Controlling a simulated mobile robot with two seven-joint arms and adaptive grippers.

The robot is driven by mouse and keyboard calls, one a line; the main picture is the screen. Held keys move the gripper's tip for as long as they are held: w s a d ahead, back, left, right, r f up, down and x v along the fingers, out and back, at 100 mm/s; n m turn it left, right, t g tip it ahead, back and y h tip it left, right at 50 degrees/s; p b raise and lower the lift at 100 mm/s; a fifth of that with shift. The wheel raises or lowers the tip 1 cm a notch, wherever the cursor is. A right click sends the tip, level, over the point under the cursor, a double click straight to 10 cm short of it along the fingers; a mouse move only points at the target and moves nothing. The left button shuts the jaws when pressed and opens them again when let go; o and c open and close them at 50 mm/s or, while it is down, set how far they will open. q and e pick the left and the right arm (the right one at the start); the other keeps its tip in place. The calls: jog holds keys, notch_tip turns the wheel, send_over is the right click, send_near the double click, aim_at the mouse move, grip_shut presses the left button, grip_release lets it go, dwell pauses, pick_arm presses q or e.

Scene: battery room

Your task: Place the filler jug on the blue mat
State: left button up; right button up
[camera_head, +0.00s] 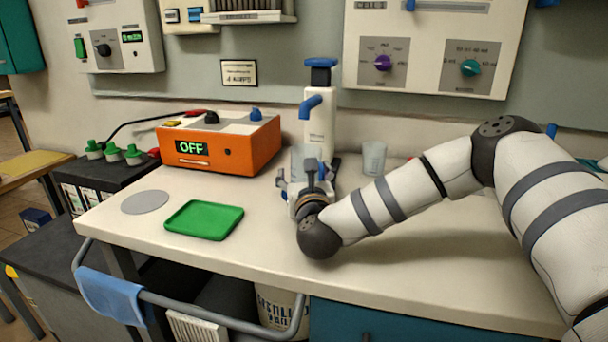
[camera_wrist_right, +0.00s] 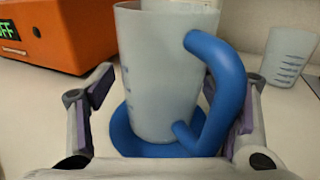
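The filler jug (camera_wrist_right: 155,80) is a tall, pale translucent vessel with a blue handle (camera_wrist_right: 228,85) on its right. It stands upright in the right wrist view, with a round blue disc (camera_wrist_right: 122,135) at its foot; I cannot tell whether this is the mat or the jug's own base. In the head view the jug (camera_head: 297,158) is partly hidden behind my right gripper (camera_head: 308,184). My right gripper (camera_wrist_right: 178,88) is open, with one finger on each side of the jug and a visible gap on the left. My left gripper is out of view.
A white dispenser (camera_head: 320,125) with blue parts stands behind the jug. A measuring beaker (camera_head: 374,158) is to its right. An orange unit reading OFF (camera_head: 230,147), a green tray (camera_head: 204,221) and a grey disc (camera_head: 145,202) are left.

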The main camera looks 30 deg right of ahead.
jog(key=shift+r, duration=0.2)
jog(key=shift+s+a+r, duration=0.1)
jog(key=shift+s+a, duration=0.05)
jog(key=shift+s, duration=0.05)
jog(key=v, duration=1.1)
jog(key=shift+s+a+p, duration=0.15)
jog(key=shift+s+p, duration=0.1)
jog(key=shift+p, duration=0.1)
